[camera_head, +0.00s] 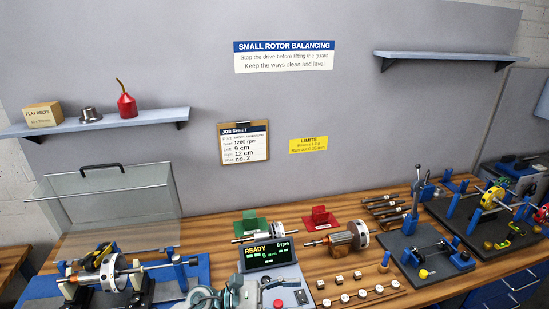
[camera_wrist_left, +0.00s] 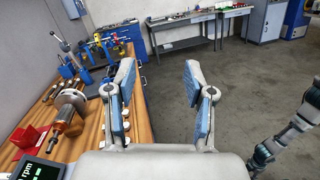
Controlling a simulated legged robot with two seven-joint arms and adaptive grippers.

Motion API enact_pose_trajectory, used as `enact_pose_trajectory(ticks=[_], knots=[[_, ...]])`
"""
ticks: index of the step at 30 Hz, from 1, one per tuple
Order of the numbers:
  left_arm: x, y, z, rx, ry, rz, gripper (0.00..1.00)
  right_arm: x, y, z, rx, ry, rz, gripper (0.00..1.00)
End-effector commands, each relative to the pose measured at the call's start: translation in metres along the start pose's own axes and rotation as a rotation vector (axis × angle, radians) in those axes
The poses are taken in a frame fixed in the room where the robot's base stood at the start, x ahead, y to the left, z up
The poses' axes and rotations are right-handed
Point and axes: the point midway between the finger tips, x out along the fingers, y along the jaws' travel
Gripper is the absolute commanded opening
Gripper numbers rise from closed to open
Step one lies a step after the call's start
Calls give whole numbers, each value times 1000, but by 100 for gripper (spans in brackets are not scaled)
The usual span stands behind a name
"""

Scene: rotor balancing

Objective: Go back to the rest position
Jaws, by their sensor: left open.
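My left gripper (camera_wrist_left: 160,80) is open and empty in the left wrist view. Its two blue-padded fingers stand wide apart, with the bench's front edge and bare floor beyond them. In the head view, grey and teal links of my own arm show at the bottom edge beside the console; no fingers can be made out there. In the left wrist view, part of my other arm shows at the right edge, and its gripper cannot be made out.
The wooden bench (camera_head: 212,228) holds a balancing machine (camera_head: 115,272), a console reading READY (camera_head: 268,254), a rotor (camera_head: 340,236) by a red stand (camera_head: 320,218), and several small weights. A clear raised guard (camera_head: 110,205) stands left. Floor (camera_wrist_left: 235,85) beyond the bench is free.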

Motion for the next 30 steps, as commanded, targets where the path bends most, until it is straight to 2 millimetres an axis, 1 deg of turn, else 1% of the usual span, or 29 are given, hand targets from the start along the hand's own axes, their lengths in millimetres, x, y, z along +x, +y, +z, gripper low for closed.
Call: enact_pose_trajectory(ticks=[1,2,3,5,6,8,9,10,11,12,14,15,17,18,19,20,21,23,24,26,27,29,30], knots=[[1,3,6,-194,-145,113,54,0,0,0,0,0,0,40],[-4,10,9,-313,-229,187,54,0,0,0,0,0,0,40],[-13,20,10,-479,-342,284,54,0,0,0,0,1,0,40],[-37,36,1,-732,-508,434,54,0,0,-1,0,1,0,40],[-57,44,-13,-905,-619,534,54,0,0,-1,0,1,0,40],[-91,50,-42,-1160,-783,688,54,0,0,-1,0,2,0,40],[-115,49,-66,-1323,-892,792,54,0,0,-1,0,2,0,40],[-132,45,-85,-1433,-967,867,54,0,0,-2,0,3,0,40],[-148,39,-104,-1535,-1038,939,54,0,0,-2,0,3,0,40],[-168,28,-129,-1660,-1129,1032,54,-1,0,-2,0,4,0,40],[-195,4,-165,-1826,-1258,1173,54,-1,0,-3,0,5,0,40],[-211,-15,-188,-1925,-1343,1268,54,-1,0,-3,0,6,0,40],[-232,-48,-218,-2052,-1463,1410,54,-1,0,-4,0,6,0,40],[-243,-71,-235,-2123,-1538,1500,54,-1,0,-4,0,7,0,40],[-250,-88,-246,-2167,-1589,1566,54,-1,0,-4,0,7,0,40],[-256,-104,-255,2135,1585,-1577,54,-1,0,-4,0,7,0,40],[-263,-125,-266,2043,1542,-1553,54,-1,0,-4,0,7,0,40],[-271,-153,-278,1922,1487,-1522,54,-1,0,-4,0,7,0,40],[-275,-171,-284,1848,1454,-1505,54,-1,0,-4,0,7,0,40],[-280,-197,-291,1746,1408,-1480,54,-1,0,-4,0,7,0,40],[-284,-213,-294,1682,1380,-1469,54,-1,0,-4,0,7,0,40],[-287,-237,-298,1593,1340,-1449,54,-1,0,-4,0,7,0,40],[-289,-252,-300,1535,1316,-1437,54,-1,0,-4,0,7,0,40]])
